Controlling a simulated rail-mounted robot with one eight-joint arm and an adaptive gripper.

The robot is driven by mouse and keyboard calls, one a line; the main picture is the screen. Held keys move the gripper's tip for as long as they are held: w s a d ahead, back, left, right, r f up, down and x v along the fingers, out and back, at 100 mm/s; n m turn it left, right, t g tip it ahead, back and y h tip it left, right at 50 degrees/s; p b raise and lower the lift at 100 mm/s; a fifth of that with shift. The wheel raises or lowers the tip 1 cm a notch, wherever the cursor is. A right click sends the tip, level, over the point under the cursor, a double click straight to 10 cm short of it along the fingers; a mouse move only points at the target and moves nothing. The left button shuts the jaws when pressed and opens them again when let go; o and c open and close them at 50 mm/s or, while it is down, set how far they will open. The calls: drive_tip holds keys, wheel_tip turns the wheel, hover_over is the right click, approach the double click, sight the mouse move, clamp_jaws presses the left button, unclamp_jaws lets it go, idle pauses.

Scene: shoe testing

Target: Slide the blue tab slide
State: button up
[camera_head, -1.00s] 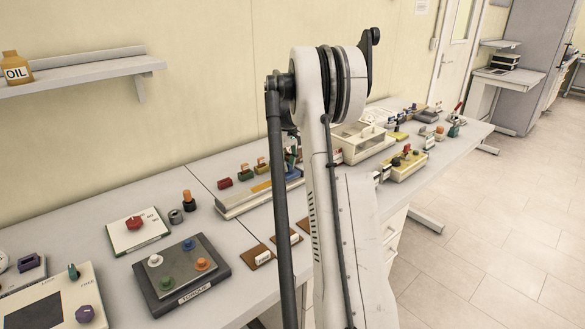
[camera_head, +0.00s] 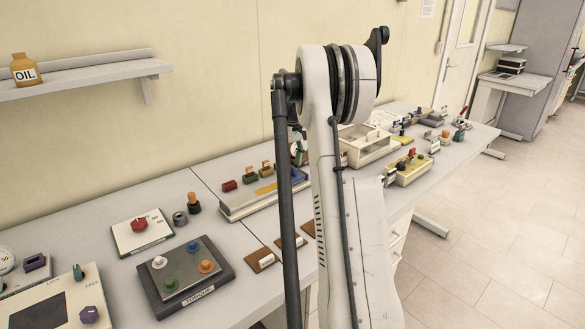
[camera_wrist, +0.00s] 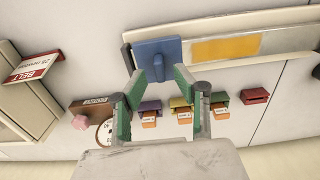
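The blue tab slide (camera_wrist: 157,50) is a square blue plate with a raised upright fin, at the left end of a pale track in the wrist view. A yellow-orange strip (camera_wrist: 225,48) lies along the track to its right. My gripper (camera_wrist: 158,80) is open, its green-padded fingertips apart on either side of the fin's lower end. Whether they touch the plate cannot be told.
A row of small coloured blocks, including a green one (camera_wrist: 219,97) and a red one (camera_wrist: 255,95), lies beside the track. A TORQUE board (camera_head: 187,277) sits front left on the bench.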

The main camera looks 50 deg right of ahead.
sight(292, 167)
wheel_tip(292, 167, up, 9)
idle(0.3)
drive_tip(key=shift+r, duration=0.1)
idle(0.4)
drive_tip(key=s+a+r+t, duration=0.1)
drive_tip(key=a+r, duration=0.2)
drive_tip(key=a, duration=0.7)
drive_tip(key=s+a+r+n+t+h, duration=0.1)
drive_tip(key=a+r, duration=0.2)
drive_tip(key=a, duration=0.7)
drive_tip(key=s+a+r+t, duration=0.1)
drive_tip(key=a+r, duration=0.2)
drive_tip(key=a, duration=0.8)
drive_tip(key=s+a+f+t, duration=0.1)
drive_tip(key=s+a+f, duration=0.2)
drive_tip(key=s+a, duration=0.3)
drive_tip(key=s+a+f+t, duration=0.1)
drive_tip(key=s+a+f, duration=0.2)
drive_tip(key=s+a, duration=0.4)
drive_tip(key=s+a+f+n+t+y, duration=0.1)
drive_tip(key=s+a+f, duration=0.3)
drive_tip(key=a, duration=0.6)
drive_tip(key=s+t, duration=0.1)
drive_tip(key=s, duration=0.1)
drive_tip(key=shift+s+a, duration=0.2)
drive_tip(key=shift+s, duration=0.15)
